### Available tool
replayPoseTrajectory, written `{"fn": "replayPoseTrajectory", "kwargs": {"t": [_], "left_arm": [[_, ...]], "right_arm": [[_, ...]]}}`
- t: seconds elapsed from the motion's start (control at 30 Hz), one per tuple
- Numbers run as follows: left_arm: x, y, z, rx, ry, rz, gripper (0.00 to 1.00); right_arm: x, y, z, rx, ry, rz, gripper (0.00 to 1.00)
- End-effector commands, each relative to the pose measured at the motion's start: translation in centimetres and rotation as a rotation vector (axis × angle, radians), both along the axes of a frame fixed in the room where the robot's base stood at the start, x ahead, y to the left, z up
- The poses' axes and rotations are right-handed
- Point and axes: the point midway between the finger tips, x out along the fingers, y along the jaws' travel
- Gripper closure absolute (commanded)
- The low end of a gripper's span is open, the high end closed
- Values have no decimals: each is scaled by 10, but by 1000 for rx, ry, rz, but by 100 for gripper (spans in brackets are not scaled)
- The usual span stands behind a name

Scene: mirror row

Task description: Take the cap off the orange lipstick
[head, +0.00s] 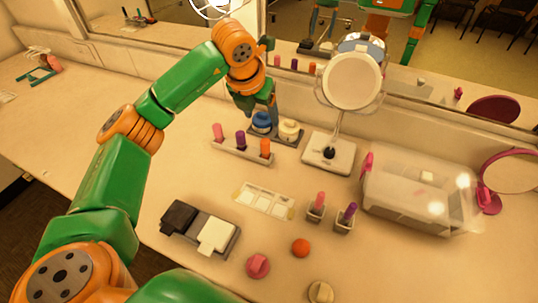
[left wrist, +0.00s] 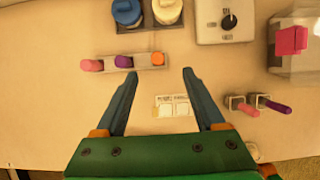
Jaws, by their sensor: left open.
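The orange lipstick (head: 265,147) stands upright at the right end of a low holder (head: 228,149), beside a purple lipstick (head: 240,139) and a pink lipstick (head: 218,131). In the left wrist view the orange lipstick (left wrist: 157,58) shows end-on, just beyond and between the two fingertips. My left gripper (head: 262,106) is open and empty, above the table behind the row in the head view. Its spread fingers also show in the left wrist view (left wrist: 159,73), apart from the lipstick. I cannot tell the cap's seam. My right gripper is not in view.
A blue-lidded jar (head: 262,121) and a cream-lidded jar (head: 289,129) stand behind the row. Two single lipstick holders (head: 343,224) stand front right. The left table is mostly clear.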

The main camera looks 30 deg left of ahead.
Motion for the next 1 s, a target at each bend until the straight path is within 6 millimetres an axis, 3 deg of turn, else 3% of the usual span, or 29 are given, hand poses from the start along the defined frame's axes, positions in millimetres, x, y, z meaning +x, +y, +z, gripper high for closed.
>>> {"fn": "replayPoseTrajectory", "kwargs": {"t": [0.03,0.2,0.27,0.47,0.73,0.97,1.0], "left_arm": [[0,0,-30,0,0,0,29],[0,0,-68,-1,0,-1,29],[0,0,-74,-1,0,-2,29],[9,2,-89,-2,4,0,29],[30,9,-130,-2,2,-2,29],[32,9,-134,-1,0,-3,29],[32,9,-134,-1,0,-3,40]], "right_arm": [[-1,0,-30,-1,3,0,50],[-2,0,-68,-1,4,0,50],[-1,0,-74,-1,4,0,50],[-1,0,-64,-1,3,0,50],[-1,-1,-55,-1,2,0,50],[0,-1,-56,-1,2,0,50],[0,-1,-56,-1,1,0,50]]}}
